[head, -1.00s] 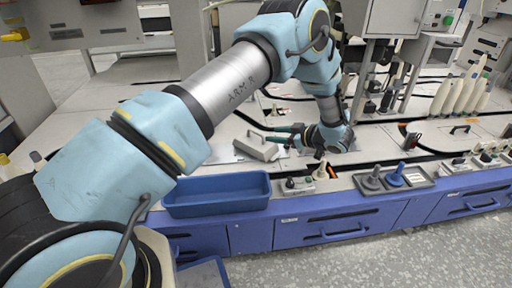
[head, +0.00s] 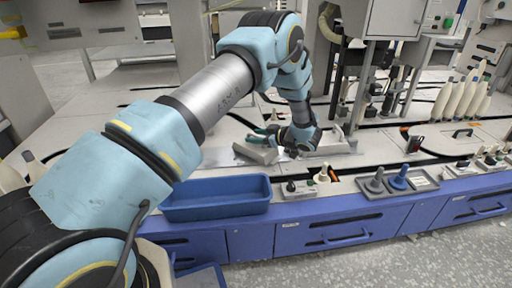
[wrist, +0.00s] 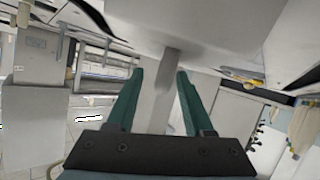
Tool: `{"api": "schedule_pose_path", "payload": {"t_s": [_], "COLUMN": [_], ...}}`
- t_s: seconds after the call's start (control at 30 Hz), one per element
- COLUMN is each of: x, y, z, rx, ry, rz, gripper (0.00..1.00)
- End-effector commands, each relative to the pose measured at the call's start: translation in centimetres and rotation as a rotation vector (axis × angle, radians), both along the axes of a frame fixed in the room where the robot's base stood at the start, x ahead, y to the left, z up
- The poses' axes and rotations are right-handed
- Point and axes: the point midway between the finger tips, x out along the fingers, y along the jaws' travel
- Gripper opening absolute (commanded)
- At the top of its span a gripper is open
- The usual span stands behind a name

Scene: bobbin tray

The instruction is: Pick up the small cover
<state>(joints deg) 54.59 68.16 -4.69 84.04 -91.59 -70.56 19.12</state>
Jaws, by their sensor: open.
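A light grey, block-shaped cover (head: 257,153) lies on the pale worktop behind the blue tray in the head view; I take it to be the small cover. My gripper (head: 262,134) is close beside and behind it, its green fingers pointing left. In the wrist view, my gripper (wrist: 160,73) is open, its two green fingers apart. A grey bar (wrist: 171,75) shows between the fingers, running up to a broad pale surface. I cannot tell whether the fingers touch anything. My wrist hides part of the worktop.
The blue tray (head: 218,207) stands empty at the worktop's front edge. A grey holder (head: 417,180) with a grey and a blue knobbed part sits to the right. Several cream bobbins (head: 458,100) stand at the far right. A grey machine column (head: 368,85) rises behind my gripper.

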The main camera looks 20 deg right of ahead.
Motion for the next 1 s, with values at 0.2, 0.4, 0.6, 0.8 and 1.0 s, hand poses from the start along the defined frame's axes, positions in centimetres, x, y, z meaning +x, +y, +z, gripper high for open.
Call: {"api": "schedule_pose_path", "payload": {"t_s": [0.2, 0.4, 0.6, 0.8, 1.0], "x": [-0.02, -0.02, -0.02, -0.02, -0.03], "y": [-0.01, -0.01, -0.02, -0.02, -0.02], "z": [0.04, 0.04, 0.04, 0.04, 0.04], "rx": [0.000, 0.000, 0.000, 0.000, 0.000], "ry": [0.000, 0.000, 0.000, 0.000, 0.000], "rz": [0.000, 0.000, 0.000, 0.000, 0.000], "gripper": [0.34, 0.12, 0.00, 0.00, 0.00]}}
